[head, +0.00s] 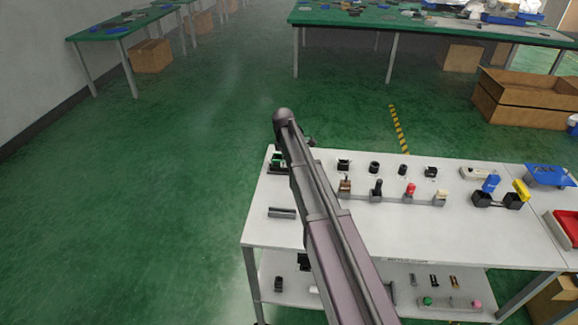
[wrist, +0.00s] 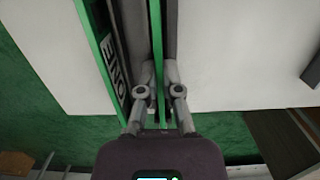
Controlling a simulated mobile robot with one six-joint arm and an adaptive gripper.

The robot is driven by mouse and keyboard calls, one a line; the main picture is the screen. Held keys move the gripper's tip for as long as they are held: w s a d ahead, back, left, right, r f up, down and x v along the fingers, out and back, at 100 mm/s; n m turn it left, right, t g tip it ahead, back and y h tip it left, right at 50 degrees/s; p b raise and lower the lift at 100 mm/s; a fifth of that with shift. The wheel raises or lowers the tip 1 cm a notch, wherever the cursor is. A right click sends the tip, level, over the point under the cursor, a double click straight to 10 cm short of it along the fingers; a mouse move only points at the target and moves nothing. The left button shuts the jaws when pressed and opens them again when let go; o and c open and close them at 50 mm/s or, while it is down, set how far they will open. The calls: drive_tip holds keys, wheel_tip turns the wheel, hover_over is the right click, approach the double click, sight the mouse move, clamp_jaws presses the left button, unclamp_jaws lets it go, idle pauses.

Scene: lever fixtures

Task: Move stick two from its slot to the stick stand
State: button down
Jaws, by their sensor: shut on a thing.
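My gripper (wrist: 156,74) shows in the wrist view with its two fingers close together on either side of a thin green strip (wrist: 156,40). The strip runs between grey-black walls of a green-edged fixture (wrist: 96,45) lettered "ONE". My gripper is shut on this strip; I cannot tell whether it is a stick. In the head view my arm hides the gripper, and a green and black fixture (head: 277,161) shows at the table's left back corner. A row of small upright pieces, brown (head: 345,186), dark (head: 377,188) and red (head: 410,190), stands on a grey base (head: 425,199). No label "two" is readable.
The white table (head: 262,228) has a lower shelf with small parts. Several black pieces (head: 374,167) line its back. A blue piece (head: 491,183) and a yellow piece (head: 522,190) stand in black holders at right. A grey bar (head: 282,212) lies front left.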

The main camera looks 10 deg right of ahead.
drive_tip(key=shift+r+p, duration=0.8)
drive_tip(key=shift+r, duration=0.05)
idle(1.1)
drive_tip(key=shift+r+p, duration=1.7)
drive_tip(key=shift+r, duration=0.1)
drive_tip(key=shift+r+p, duration=1)
drive_tip(key=shift+p, duration=0.1)
drive_tip(key=shift+a, duration=0.1)
